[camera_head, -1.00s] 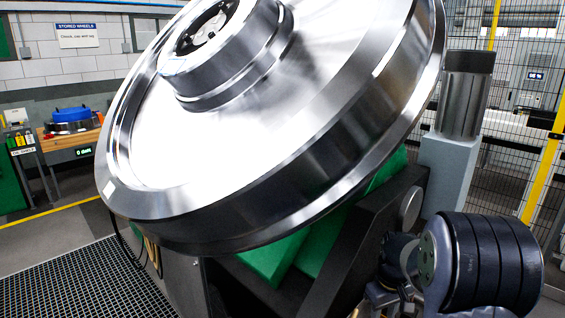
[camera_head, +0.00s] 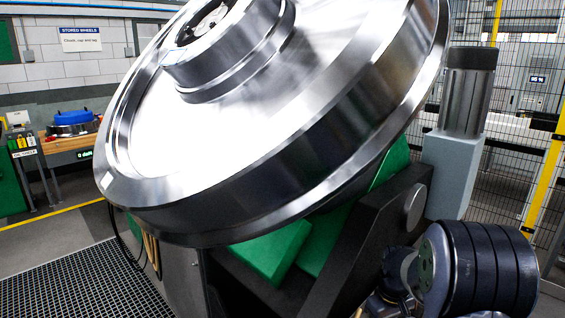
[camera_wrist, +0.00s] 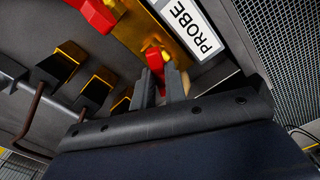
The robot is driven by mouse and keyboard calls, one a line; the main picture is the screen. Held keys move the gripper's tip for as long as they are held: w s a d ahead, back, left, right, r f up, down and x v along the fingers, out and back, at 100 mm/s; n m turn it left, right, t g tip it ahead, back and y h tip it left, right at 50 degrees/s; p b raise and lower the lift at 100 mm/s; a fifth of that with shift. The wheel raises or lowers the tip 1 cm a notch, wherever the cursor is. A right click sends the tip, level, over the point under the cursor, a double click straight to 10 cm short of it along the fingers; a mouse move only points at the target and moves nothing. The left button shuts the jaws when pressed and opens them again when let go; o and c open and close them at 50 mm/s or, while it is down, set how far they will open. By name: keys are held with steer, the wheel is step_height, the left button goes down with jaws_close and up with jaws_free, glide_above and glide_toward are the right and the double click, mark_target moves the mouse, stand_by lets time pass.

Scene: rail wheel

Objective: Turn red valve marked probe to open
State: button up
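In the head view the valve and gripper fingers are hidden; my arm shows at the lower right.
Another red handle (camera_wrist: 97,14) is up and left of the PROBE label. Several black and yellow fittings (camera_wrist: 60,64) and a brown pipe (camera_wrist: 28,112) lie to the left. A metal grating (camera_wrist: 275,40) is at right. A large steel wheel (camera_head: 290,150) fills the head view.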

jaws_close()
steer(key=n, duration=0.4)
steer(key=shift+n, duration=0.7)
steer(key=o, duration=0.6)
jaws_free()
steer(key=shift+o, duration=0.2)
steer(key=shift+r+p, duration=2.85)
steer(key=shift+r, duration=0.7)
steer(key=shift+f, duration=0.1)
